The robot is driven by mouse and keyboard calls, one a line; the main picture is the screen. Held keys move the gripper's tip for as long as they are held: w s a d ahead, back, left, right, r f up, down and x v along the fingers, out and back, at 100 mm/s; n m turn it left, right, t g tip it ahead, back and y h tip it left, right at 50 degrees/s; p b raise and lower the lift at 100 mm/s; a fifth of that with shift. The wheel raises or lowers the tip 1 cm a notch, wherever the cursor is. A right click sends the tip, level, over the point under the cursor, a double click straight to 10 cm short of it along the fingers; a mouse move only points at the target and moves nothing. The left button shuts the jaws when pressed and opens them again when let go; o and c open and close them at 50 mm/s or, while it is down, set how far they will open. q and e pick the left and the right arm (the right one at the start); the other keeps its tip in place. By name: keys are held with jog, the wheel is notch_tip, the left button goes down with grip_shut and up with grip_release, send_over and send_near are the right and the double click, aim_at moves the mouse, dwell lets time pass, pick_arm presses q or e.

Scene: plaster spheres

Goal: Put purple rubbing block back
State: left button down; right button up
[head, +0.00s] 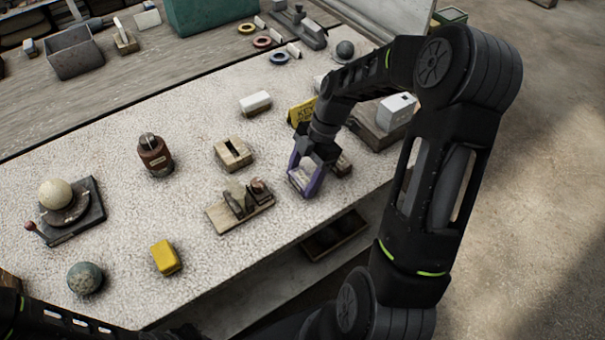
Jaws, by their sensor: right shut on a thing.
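My right gripper (304,178) reaches down at the right part of the pale speckled worktop (205,195), near its front edge. The block's pale, lilac-tinged top shows between the fingers. I cannot tell whether its underside touches the worktop. A small brown block (342,164) lies just right of the gripper, partly hidden by it. My left arm shows at the bottom left, but its gripper is out of view.
Left of the gripper are a wooden board with tools (227,218) and a slotted wooden block (233,153). Bare worktop lies between.

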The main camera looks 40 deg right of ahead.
jog(key=shift+f, duration=0.2)
jog(key=o, duration=1.6)
jog(key=shift+o, duration=0.2)
jog(key=shift+r, duration=0.15)
jog(key=shift+r, duration=0.15)
jog(key=shift+d+r, duration=0.2)
jog(key=shift+r, duration=0.1)
jog(key=b+v, duration=0.2)
jog(key=v, duration=0.9)
jog(key=shift+s+a, duration=0.1)
